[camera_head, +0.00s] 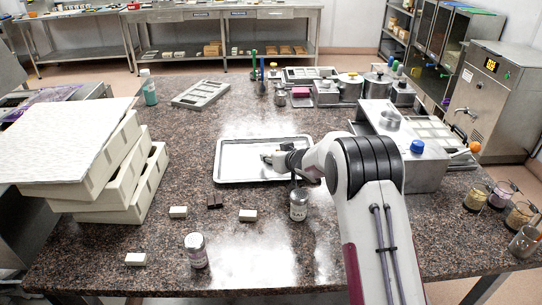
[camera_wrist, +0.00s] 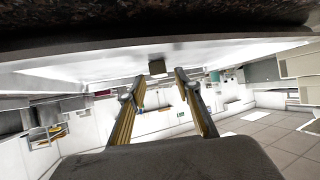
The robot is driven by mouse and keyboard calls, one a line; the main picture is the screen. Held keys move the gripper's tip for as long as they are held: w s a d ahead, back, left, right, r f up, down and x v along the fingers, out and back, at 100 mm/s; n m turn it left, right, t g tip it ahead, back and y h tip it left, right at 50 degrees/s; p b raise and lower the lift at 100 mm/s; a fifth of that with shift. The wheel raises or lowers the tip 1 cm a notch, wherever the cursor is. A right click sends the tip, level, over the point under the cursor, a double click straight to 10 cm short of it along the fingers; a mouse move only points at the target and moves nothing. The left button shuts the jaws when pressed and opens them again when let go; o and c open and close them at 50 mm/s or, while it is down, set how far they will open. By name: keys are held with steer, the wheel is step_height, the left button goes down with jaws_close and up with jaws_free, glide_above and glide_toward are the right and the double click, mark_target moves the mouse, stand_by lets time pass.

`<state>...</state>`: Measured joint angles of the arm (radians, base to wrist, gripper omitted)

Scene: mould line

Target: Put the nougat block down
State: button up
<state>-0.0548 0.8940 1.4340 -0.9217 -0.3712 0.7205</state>
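The steel tray (camera_head: 240,176) lies in the middle of the granite worktop. My gripper (camera_head: 268,157) reaches in low over the tray from the right, pointing left. That block, probably the nougat block, sits against the tray surface (camera_wrist: 90,68), just beyond or between the fingertips. In the head view the gripper largely hides it. Other pale blocks lie on the worktop: one at left (camera_head: 178,212), one nearer the middle (camera_head: 247,215), one at front left (camera_head: 135,259).
A dark block (camera_head: 214,201) lies between the pale ones. Jars stand in front of the tray (camera_head: 298,206) and at the front (camera_head: 197,251). Stacked cream moulds (camera_head: 120,165) fill the left. A steel machine (camera_head: 425,170) stands right. Worktop left of the tray is partly clear.

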steer(key=v, duration=0.3)
steer(key=shift+s+r, duration=0.1)
steer(key=shift+s, duration=0.05)
step_height(320, 180, up, 7)
stand_by(0.5)
stand_by(0.4)
stand_by(0.3)
steer(key=s+d+r+m+h, duration=0.1)
steer(key=s+d+r+h, duration=0.1)
steer(key=s+d+r, duration=0.25)
steer(key=s+d+r+m+h, duration=0.1)
steer(key=s+d+r+h, duration=0.15)
steer(key=r, duration=0.35)
steer(key=s+d+r+m+h, duration=0.1)
steer(key=s+d+r, duration=0.2)
steer(key=s, duration=0.4)
steer(key=s+d+r+m+h, duration=0.1)
steer(key=s+d+r, duration=0.1)
steer(key=s+d, duration=0.3)
steer(key=s+a+f+g, duration=0.1)
steer(key=s+f+g, duration=0.1)
steer(key=s, duration=1)
steer(key=s+a+f+g+y, duration=0.1)
steer(key=s+f+g, duration=0.1)
steer(key=s, duration=1.1)
steer(key=s+a+f+g+y, duration=0.1)
steer(key=s+f, duration=0.2)
steer(key=s, duration=0.9)
steer(key=shift+s+a+g, duration=0.3)
steer(key=shift+a+g, duration=0.1)
